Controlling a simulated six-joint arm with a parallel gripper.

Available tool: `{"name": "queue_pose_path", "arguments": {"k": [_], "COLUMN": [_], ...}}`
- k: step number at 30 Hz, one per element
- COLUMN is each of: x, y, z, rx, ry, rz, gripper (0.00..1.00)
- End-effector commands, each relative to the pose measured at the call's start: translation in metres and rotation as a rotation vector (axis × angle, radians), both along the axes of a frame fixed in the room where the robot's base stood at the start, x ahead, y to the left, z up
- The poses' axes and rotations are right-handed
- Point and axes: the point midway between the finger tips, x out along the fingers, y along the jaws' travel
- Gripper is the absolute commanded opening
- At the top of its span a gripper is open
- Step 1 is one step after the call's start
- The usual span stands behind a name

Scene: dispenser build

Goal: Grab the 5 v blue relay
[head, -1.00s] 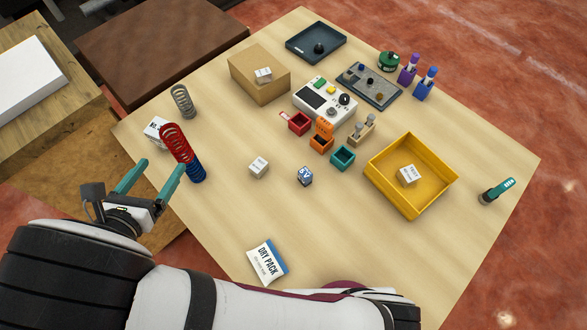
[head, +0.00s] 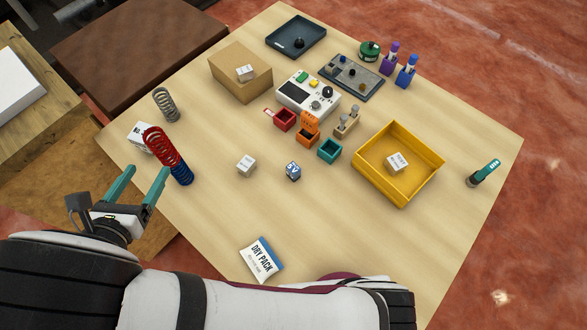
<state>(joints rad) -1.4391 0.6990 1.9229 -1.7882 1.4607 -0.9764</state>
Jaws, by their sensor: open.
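The blue relay (head: 293,171) is a small cube with a pale top and "5V" lettering on its side. It stands alone near the middle of the table. My gripper (head: 143,184) is at the table's left edge with its two teal fingers apart and nothing between them. It is well to the left of the relay, with the red and blue spring between them in the picture.
A white cube (head: 246,163) sits left of the relay. A red and blue spring (head: 166,153) stands near my fingertips. Small red, orange and teal (head: 330,150) bins stand behind the relay. A yellow tray (head: 427,190) is at right; a dry pack (head: 262,260) lies in front.

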Motion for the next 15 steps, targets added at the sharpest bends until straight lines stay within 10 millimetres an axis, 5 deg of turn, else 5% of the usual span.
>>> {"name": "queue_pose_path", "arguments": {"k": [5, 10, 15], "x": [0.005, 0.006, 0.002], "y": [-0.017, -0.143, -0.201], "z": [-0.012, -0.079, -0.101], "rx": [-0.002, -0.001, -0.005], "ry": [0.012, 0.027, -0.004], "rz": [-0.069, -0.586, -0.795], "gripper": [0.72, 0.72, 0.72]}}
